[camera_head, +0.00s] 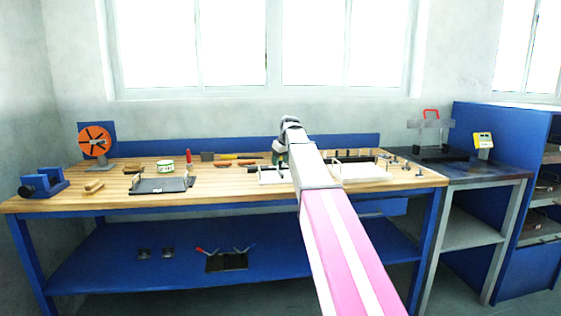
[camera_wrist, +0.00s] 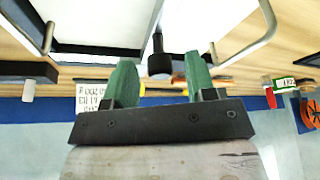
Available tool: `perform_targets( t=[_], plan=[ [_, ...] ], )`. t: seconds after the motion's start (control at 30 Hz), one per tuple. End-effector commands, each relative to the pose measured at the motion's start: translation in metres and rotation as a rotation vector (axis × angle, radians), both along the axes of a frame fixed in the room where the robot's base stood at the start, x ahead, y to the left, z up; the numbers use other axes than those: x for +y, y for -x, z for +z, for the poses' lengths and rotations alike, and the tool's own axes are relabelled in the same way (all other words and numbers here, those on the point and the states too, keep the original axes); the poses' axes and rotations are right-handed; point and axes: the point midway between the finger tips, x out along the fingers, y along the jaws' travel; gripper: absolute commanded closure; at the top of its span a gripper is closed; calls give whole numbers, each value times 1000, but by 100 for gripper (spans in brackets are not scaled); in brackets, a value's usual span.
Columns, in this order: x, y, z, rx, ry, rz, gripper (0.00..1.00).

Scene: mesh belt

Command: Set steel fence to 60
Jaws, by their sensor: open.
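My gripper (camera_head: 279,156) is over the middle of the wooden bench, its far end partly hidden by my arm in the head view. In the wrist view my gripper (camera_wrist: 160,78) shows two green fingers standing apart with nothing clamped between them. A dark round-ended knob (camera_wrist: 160,62) on a thin stem appears between the fingers; I cannot tell its distance. I cannot say for certain which part is the steel fence. A grey upright plate (camera_head: 431,124) with a red handle stands on the dark side table at right. No scale reading is legible.
A yellow box (camera_head: 482,140) stands beside the grey plate. A pale tray (camera_head: 365,173) with metal handles lies right of my gripper. A black-and-grey tray (camera_head: 160,185), an orange disc (camera_head: 95,140) and a blue vise (camera_head: 42,183) are at left. Bent metal bars (camera_wrist: 250,40) flank the fingers.

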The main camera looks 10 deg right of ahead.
Motion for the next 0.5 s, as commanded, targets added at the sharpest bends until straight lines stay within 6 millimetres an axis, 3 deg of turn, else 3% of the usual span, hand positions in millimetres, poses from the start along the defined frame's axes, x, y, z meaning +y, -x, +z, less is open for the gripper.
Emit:
perform_targets(
  t=[0.17, 0.33, 0.5],
  plan=[
    [0, 0, 0, 0, 0, 0, 49],
    [0, 0, 0, 0, 0, 0, 100],
    [-1, 0, 0, 0, 0, 0, 100]
  ],
)
